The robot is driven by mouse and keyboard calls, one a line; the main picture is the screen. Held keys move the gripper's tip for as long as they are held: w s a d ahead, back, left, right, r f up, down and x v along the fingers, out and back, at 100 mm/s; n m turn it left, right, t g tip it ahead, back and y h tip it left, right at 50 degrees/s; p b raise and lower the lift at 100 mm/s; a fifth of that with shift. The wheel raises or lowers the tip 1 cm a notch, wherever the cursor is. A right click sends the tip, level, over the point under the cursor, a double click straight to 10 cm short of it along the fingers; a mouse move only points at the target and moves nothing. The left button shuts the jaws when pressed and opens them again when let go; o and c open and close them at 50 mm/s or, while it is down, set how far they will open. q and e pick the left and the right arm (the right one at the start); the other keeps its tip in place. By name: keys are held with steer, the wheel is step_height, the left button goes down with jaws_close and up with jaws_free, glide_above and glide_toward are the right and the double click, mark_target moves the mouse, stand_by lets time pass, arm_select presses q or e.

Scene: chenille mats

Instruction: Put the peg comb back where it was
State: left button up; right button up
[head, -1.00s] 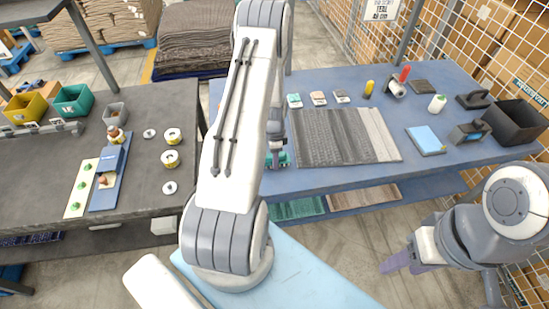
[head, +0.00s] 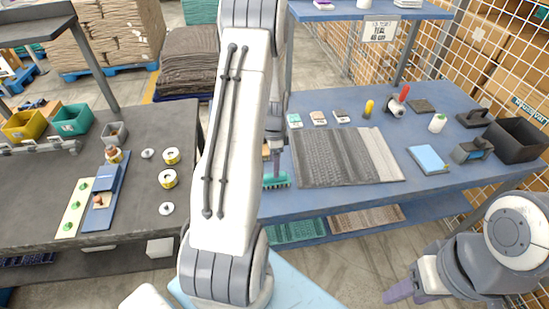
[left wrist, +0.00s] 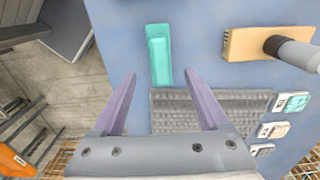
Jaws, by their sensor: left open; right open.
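A teal comb-like piece (head: 276,181) with teeth along its front edge, which looks like the peg comb, lies on the blue table left of the grey chenille mat (head: 340,160). In the left wrist view the teal piece (left wrist: 159,58) lies just beyond and between the fingertips of my open left gripper (left wrist: 160,75), with nothing held; the mat (left wrist: 185,105) is close beside it. In the head view my left arm hides most of that gripper. My right gripper (head: 410,292) is open and empty, low at the right, in front of the table.
A wooden block with a grey handle (left wrist: 242,44) lies near the teal piece. Small cards (head: 318,118), a yellow item (head: 369,108), a blue pad (head: 428,159) and a black bin (head: 515,142) stand around the mat. A grey bench (head: 130,215) with parts is on the left.

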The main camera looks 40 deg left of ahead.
arm_select(q)
steer(key=s+d+r, duration=0.2)
steer(key=d+r, duration=0.5)
steer(key=d, duration=0.5)
steer(key=s+d+r, duration=0.2)
steer(key=d+r, duration=0.5)
steer(key=d, duration=0.4)
steer(key=s+d+r, duration=0.2)
steer(key=s+d, duration=0.3)
steer(key=s, duration=0.3)
steer(key=s+d+r+h, duration=0.1)
steer(key=s+d+r, duration=0.1)
steer(key=s+d, duration=0.4)
steer(key=s, duration=0.3)
steer(key=shift+s+n+b, duration=0.15)
steer(key=shift+n+b, duration=0.15)
steer(key=shift+n, duration=0.1)
